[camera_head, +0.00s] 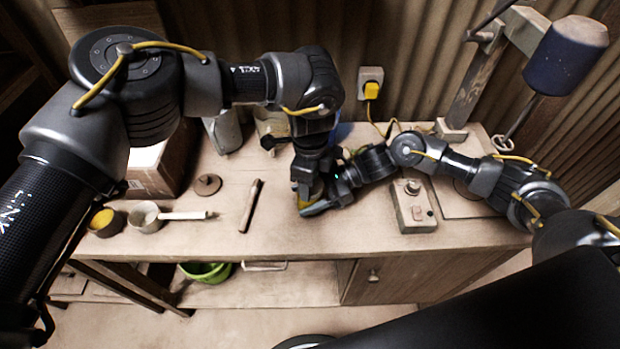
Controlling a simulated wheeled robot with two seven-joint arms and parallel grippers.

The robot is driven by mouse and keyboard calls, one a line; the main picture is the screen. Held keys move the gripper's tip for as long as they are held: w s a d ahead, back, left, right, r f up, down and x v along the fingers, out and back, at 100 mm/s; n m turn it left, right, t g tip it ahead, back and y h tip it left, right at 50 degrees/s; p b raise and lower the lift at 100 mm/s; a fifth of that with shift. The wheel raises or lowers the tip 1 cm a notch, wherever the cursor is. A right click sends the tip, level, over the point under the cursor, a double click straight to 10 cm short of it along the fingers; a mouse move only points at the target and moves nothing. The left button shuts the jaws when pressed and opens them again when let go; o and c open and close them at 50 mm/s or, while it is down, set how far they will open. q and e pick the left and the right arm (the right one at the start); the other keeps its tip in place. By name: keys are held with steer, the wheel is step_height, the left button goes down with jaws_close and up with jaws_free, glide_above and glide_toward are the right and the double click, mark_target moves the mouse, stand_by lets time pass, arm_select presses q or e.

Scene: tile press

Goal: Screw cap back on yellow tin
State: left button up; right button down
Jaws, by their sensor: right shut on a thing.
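The yellow tin (304,199) stands near the middle of the bench, mostly hidden by my grippers. My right gripper (314,205) comes in from the right, low over the bench, and is shut on the tin. My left gripper (308,180) points down from above, right over the tin. Its fingertips are dark and overlap the tin and the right gripper, so I cannot tell whether it is open or shut. I cannot make out the cap at the tin's top.
On the left of the bench are a round brown lid (208,184), a wooden stick (249,206), a pot with yellow contents (103,221), and a pale pot (145,216) with a brush. A control box (413,206) stands on the right. The bench front is clear.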

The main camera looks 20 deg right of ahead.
arm_select(q)
steer(key=o, duration=1.1)
